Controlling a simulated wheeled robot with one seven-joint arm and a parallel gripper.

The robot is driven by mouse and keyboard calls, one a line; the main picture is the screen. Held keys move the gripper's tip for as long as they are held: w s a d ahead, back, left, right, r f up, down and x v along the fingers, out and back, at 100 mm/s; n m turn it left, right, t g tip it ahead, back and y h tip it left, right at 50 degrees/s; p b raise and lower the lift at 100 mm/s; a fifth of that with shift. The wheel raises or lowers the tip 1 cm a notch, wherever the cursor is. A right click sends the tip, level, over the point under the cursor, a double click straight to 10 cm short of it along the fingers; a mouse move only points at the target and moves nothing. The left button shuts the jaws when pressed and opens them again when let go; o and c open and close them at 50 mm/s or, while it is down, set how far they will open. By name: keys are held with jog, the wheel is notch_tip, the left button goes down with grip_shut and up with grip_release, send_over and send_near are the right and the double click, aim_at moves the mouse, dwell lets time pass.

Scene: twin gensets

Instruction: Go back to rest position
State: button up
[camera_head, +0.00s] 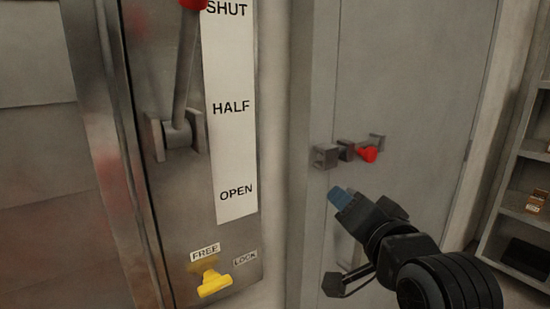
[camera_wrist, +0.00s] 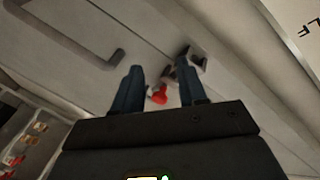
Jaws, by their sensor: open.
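My gripper (camera_head: 341,197) is at the end of my black arm, in front of the grey door (camera_head: 415,80) in the head view. Its blue fingers are apart and nothing shows between them but the background. In the wrist view my gripper (camera_wrist: 157,88) faces the door, and a red-tipped latch (camera_wrist: 158,95) shows between its fingers. The same latch, with its red knob (camera_head: 368,154), sits on the door at the upper right of my gripper in the head view. Whether the fingers touch the latch cannot be told for sure; in the head view they look apart from it.
A yellow handle (camera_head: 213,282) sits below FREE, beside LOCK. Shelves (camera_head: 525,205) with small items stand at far right.

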jog(key=s+d+f+n+h, duration=0.15)
jog(key=s+d+f, duration=0.25)
jog(key=s+f, duration=0.55)
jog(key=s+d+f+n, duration=0.2)
jog(key=s+d+f, duration=0.2)
jog(key=s+f, duration=0.55)
jog(key=s+d+r+n+g+h, duration=0.1)
jog(key=s+r+n, duration=0.1)
jog(key=s, duration=2.4)
jog(key=shift+d+r+n+g, duration=0.15)
jog(key=shift+r+n+g, duration=0.15)
jog(key=shift+n, duration=0.35)
